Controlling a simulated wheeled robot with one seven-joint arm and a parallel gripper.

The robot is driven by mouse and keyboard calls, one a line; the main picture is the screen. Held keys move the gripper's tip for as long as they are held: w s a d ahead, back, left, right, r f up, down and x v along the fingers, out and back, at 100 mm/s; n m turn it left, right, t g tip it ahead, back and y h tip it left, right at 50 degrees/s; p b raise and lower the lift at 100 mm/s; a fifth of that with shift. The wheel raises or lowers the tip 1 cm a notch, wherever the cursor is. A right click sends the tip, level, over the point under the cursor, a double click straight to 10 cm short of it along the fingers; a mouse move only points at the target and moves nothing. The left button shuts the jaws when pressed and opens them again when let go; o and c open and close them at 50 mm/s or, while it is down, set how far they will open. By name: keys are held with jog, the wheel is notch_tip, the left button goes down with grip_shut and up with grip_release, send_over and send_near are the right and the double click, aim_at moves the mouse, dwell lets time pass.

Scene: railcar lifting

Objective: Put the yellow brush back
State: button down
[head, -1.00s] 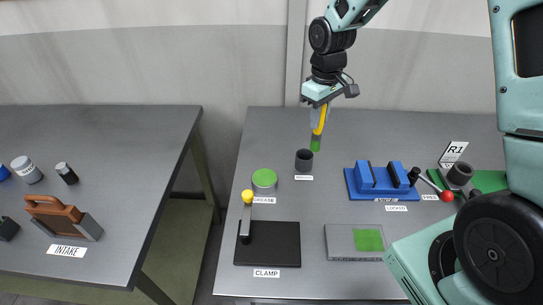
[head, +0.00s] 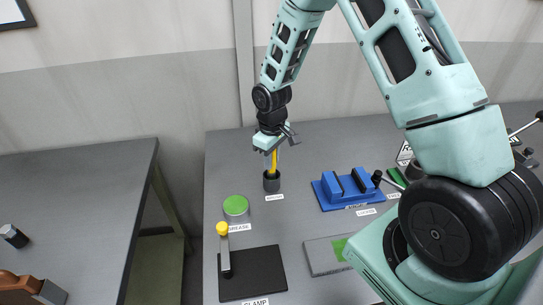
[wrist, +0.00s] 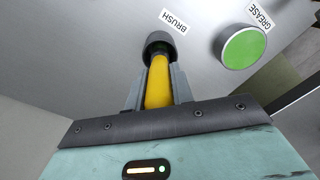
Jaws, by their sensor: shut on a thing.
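The yellow brush (head: 273,161) stands roughly upright, its lower end inside the dark cup (head: 271,183) at the back of the right table. My gripper (head: 272,152) is shut on the brush's yellow handle above the cup. In the wrist view the yellow handle (wrist: 158,82) runs between the fingers into the dark cup (wrist: 160,45), beside the label BRUSH (wrist: 173,21). The green end of the brush is hidden inside the cup. I cannot tell whether it touches the bottom.
A green-topped grease tin (head: 236,208) stands in front and left of the cup. A blue vise (head: 346,189) is to the right. A clamp with a yellow knob (head: 224,250) and a black mat (head: 262,274) lie in front. A gap separates the left table (head: 80,200).

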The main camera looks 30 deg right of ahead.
jog(key=shift+f, duration=0.2)
jog(key=c, duration=1.2)
grip_release()
